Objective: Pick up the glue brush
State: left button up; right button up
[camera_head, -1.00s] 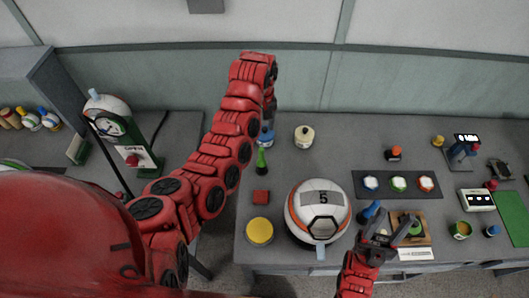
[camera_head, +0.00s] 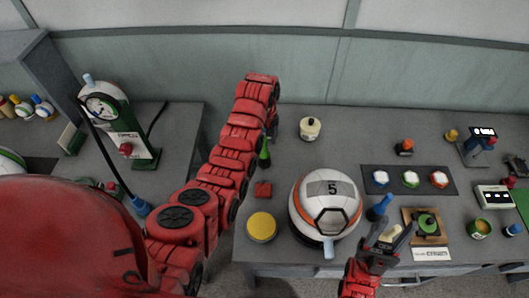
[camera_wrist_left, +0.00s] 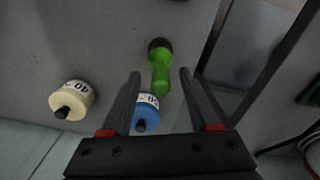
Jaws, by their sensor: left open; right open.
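A green, bottle-shaped handle with a black end, which looks like the glue brush (camera_wrist_left: 160,70), lies between and just beyond the fingertips of my left gripper (camera_wrist_left: 160,80) in the left wrist view. The left gripper is open, with nothing held. In the head view the brush (camera_head: 264,152) shows partly beside my left forearm, which hides most of that gripper.
A blue weight (camera_wrist_left: 146,110) sits close to the left fingers, and a cream weight (camera_wrist_left: 73,100) lies further left. A white ball marked 5 (camera_head: 325,204), a yellow disc (camera_head: 262,226) and a red block (camera_head: 263,190) stand nearby on the grey table (camera_head: 340,140).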

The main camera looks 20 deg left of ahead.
aim_at(264, 151)
pick_arm(q)
jog(key=shift+f+p, duration=0.5)
jog(key=shift+f, duration=0.8)
jog(key=shift+w, duration=0.1)
jog(key=shift+c, duration=0.3)
grip_shut()
